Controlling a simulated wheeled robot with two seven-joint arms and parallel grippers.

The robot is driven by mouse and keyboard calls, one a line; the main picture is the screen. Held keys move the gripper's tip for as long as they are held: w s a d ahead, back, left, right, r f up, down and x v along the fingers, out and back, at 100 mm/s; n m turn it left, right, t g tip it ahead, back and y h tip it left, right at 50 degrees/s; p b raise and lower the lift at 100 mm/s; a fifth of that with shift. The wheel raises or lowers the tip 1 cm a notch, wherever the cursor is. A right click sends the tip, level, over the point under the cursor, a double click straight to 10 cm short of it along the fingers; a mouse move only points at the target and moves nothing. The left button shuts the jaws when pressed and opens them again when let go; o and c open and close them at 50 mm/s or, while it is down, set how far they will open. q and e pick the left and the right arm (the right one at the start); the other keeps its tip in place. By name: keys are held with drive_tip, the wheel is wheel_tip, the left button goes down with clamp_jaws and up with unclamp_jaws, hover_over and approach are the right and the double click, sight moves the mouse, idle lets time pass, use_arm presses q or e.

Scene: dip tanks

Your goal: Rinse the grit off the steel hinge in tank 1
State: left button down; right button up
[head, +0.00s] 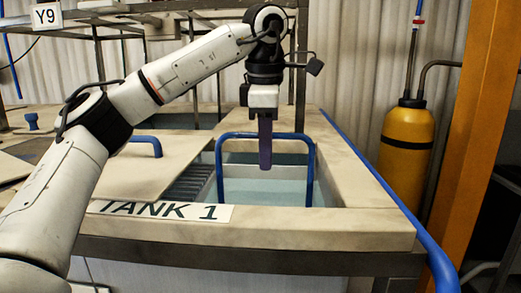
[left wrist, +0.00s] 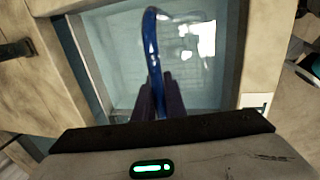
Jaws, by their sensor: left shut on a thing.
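Tank 1 (head: 350,222) has its opening in front of me, with pale blue water inside and a "TANK 1" label (head: 165,210) on its front rim. A blue hoop-shaped handle (head: 308,170) rises from the water; it also shows in the left wrist view (left wrist: 150,40). My left gripper (head: 265,152) points down over the tank with dark purple fingers. It is shut on the top bar of the blue handle, which runs between the fingers in the left wrist view (left wrist: 158,100). Whatever hangs below the handle is unclear under the water. The steel hinge cannot be made out. My right gripper is not in view.
A beige lid (head: 115,170) with a small blue handle (head: 147,141) lies left of the opening. A blue rail (head: 395,195) runs along the right edge. A yellow cylinder (head: 405,150) and an orange post (head: 478,120) stand at right. A metal frame (head: 200,18) stands behind.

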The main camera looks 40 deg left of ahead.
use_arm(q)
drive_tip(key=shift+s+a+p, duration=0.4)
drive_tip(key=shift+a+p, duration=0.05)
drive_tip(key=shift+p, duration=0.4)
idle(0.7)
drive_tip(key=shift+r, duration=0.1)
